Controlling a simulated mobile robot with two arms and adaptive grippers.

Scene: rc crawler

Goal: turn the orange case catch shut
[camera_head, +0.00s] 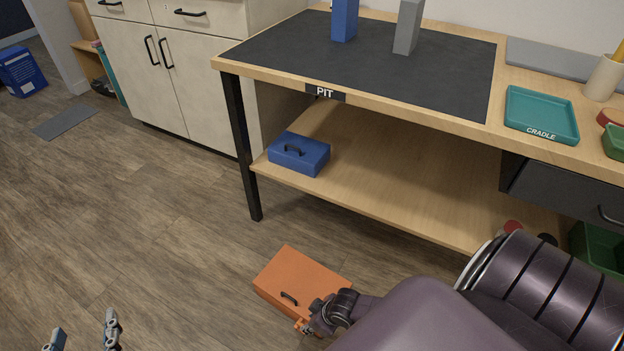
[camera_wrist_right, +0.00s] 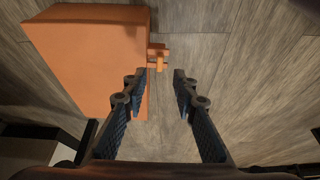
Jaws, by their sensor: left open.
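The orange case (camera_head: 300,278) lies on the wood floor in front of the bench, with a dark handle on its near side. Its small orange catch (camera_wrist_right: 158,56) sticks out from the case's side in the right wrist view, just beyond my right fingertips. In the head view the catch is mostly covered by my right gripper (camera_head: 312,322). In the right wrist view my right gripper (camera_wrist_right: 160,76) has its fingers apart, with nothing between them; the left finger overlaps the case's edge. Contact cannot be told. My left gripper (camera_head: 83,333) is open and empty over the floor at bottom left.
The bench (camera_head: 370,104) carries a dark mat, a teal tray (camera_head: 541,112) and a blue and a grey block. A blue case (camera_head: 300,154) sits on its lower shelf (camera_head: 400,196). A bench leg (camera_head: 240,150) stands behind the orange case.

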